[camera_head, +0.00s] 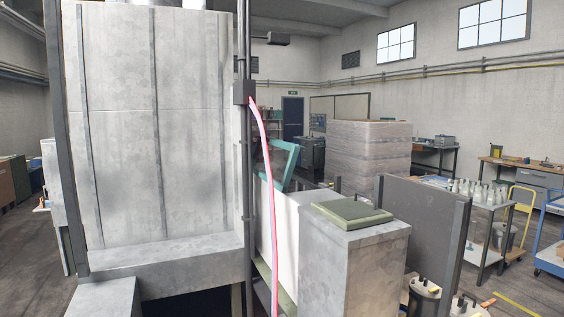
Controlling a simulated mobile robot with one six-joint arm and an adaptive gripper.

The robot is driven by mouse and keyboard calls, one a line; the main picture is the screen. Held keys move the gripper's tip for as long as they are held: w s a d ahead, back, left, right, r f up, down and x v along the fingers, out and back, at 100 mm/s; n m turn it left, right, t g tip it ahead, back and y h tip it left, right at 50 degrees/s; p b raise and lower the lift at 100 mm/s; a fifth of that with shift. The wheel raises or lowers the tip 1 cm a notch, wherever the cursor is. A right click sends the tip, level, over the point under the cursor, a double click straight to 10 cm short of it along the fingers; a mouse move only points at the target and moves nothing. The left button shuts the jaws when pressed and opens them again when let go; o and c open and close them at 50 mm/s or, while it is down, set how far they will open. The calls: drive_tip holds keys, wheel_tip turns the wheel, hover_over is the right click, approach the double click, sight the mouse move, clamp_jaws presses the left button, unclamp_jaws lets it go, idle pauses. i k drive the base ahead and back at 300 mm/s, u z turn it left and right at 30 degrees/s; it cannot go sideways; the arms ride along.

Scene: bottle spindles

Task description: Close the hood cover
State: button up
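I cannot tell for certain which part is the hood cover. A teal framed panel (290,165) stands tilted behind the dark post, partly hidden by the post and a pink-red hose (265,150). A flat green lid with a small handle (350,212) lies on top of a grey block (350,265) at the centre right. A tall pale grey ribbed housing (190,130) fills the left of the view. My gripper and arm are not in this view.
A dark upright panel (420,235) stands right of the grey block. Behind are a wrapped pallet stack (365,155) and a cart with several bottles (485,205). A yellow-handled trolley (515,225) and a blue cart (550,260) stand at the right. Some floor between them is clear.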

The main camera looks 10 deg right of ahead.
sight(294, 149)
drive_tip(key=u, duration=0.15)
drive_tip(key=i, duration=0.9)
drive_tip(key=u, duration=0.05)
drive_tip(key=k, duration=0.5)
drive_tip(key=z, duration=0.9)
